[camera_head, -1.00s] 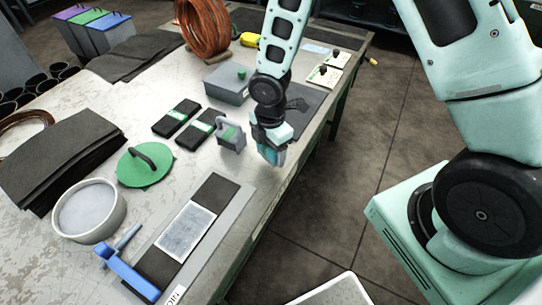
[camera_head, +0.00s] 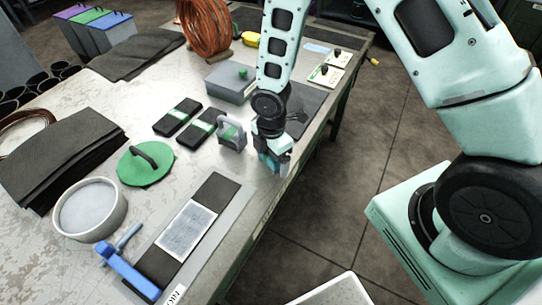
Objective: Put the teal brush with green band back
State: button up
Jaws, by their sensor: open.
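My gripper (camera_head: 274,165) is at the table's right edge, low over or at the tabletop. Its jaws are open. A small darker teal piece (camera_head: 267,160) shows at the jaws; it may be the teal brush, but its green band cannot be made out. I cannot tell whether it touches the fingers or the table. A grey handled block with a green patch (camera_head: 231,134) stands just left of my gripper. Two dark blocks with green bands, one farther left (camera_head: 176,118) and one nearer (camera_head: 206,125), lie beyond it.
The metal table (camera_head: 150,205) carries a grey box with a green knob (camera_head: 231,82), a green disc with a handle (camera_head: 146,164), a round white bowl (camera_head: 89,209) and a dark strip with a blue clamp (camera_head: 128,272). Bare tabletop lies between the disc and my gripper.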

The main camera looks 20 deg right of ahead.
notch_tip(320, 180, up, 12)
jog(key=shift+f, duration=0.1)
jog(key=shift+r, duration=0.3)
jog(key=s+a+r+m, duration=0.3)
jog(key=s+r+m, duration=0.3)
jog(key=s, duration=0.4)
jog(key=s+a+r+m, duration=0.3)
jog(key=s+r+m, duration=0.4)
jog(key=s, duration=0.3)
jog(key=shift+a+y, duration=0.2)
jog(key=shift+y, duration=0.1)
